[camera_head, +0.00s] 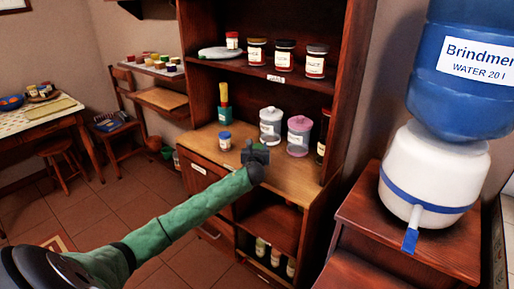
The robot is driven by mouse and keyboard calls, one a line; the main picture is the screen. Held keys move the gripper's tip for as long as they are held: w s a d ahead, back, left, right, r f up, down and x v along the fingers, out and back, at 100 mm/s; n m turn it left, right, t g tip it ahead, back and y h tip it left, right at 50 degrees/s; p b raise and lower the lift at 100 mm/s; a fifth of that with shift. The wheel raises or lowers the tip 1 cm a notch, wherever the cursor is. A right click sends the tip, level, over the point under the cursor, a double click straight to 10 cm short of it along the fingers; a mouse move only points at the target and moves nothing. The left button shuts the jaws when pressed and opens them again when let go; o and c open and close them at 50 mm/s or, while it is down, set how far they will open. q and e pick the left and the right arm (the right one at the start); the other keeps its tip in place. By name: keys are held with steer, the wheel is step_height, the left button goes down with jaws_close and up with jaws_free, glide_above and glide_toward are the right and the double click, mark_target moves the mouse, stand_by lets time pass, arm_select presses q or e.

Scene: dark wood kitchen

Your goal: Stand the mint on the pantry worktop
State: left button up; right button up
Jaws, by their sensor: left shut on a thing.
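My left gripper (257,155) reaches in from the lower left and is over the pantry worktop (286,178), near its front left part. I cannot tell whether the held thing touches the worktop. My right gripper is not in view.
A blue-lidded jar (225,142) stands left of the gripper. A grey-lidded canister (270,127) and a pink canister (299,136) stand behind it. A teal holder (225,115) is at the back left. A water dispenser (430,175) stands right.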

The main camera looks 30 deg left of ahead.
arm_select(q)
steer(key=o, duration=0.7)
steer(key=shift+f, duration=0.15)
steer(key=o, duration=0.4)
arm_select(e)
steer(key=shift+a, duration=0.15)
arm_select(q)
steer(key=shift+o, duration=0.2)
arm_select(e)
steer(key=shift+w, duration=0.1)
arm_select(q)
steer(key=b+v, duration=0.1)
steer(key=v, duration=1)
steer(key=shift+s+d, duration=0.3)
steer(key=shift+s, duration=0.15)
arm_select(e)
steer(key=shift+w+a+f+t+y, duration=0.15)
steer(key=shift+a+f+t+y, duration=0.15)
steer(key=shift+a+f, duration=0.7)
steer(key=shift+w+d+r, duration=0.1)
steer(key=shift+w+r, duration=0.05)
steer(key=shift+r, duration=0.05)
